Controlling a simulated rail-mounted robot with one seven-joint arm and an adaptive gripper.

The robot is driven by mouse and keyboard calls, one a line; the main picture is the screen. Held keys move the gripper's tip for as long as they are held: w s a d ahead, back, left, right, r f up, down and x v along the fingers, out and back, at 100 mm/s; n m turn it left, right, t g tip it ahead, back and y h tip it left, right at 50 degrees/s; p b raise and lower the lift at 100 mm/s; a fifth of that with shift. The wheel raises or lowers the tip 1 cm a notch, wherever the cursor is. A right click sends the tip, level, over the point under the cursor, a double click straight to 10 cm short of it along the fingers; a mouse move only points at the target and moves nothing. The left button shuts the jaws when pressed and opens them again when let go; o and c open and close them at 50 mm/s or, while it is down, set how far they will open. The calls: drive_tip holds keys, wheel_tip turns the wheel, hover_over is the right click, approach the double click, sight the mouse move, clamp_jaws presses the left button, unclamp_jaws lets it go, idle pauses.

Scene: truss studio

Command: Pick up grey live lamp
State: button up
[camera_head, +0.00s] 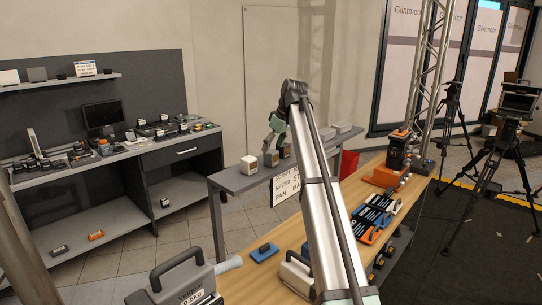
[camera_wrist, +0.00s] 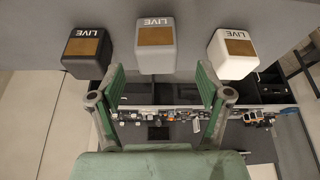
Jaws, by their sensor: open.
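The grey live lamp (camera_wrist: 156,52) is a small rounded block with a tan panel and the word LIVE, upside down in the wrist view. It stands between a dark live lamp (camera_wrist: 87,52) on the left and a white live lamp (camera_wrist: 233,54) on the right. My gripper (camera_wrist: 158,82) is open and empty, its green fingers pointing towards the grey lamp and lined up on either side of it, apart from it. In the head view my gripper (camera_head: 275,133) is over the grey side table, just above the grey lamp (camera_head: 271,159), partly hidden by my arm.
The grey side table (camera_head: 232,181) also bears the white lamp (camera_head: 249,164) at its left and pale blocks (camera_head: 345,128) farther right. A wooden bench (camera_head: 240,284) with tools and cases runs alongside. A dark shelf desk (camera_head: 150,158) stands left. Tripods stand right.

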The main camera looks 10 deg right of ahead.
sight(271, 151)
drive_tip(key=shift+p+x, duration=1.45)
drive_tip(key=shift+x, duration=1.5)
drive_tip(key=shift+w+d+r, duration=0.1)
drive_tip(key=shift+w, duration=0.05)
drive_tip(key=c, duration=1.2)
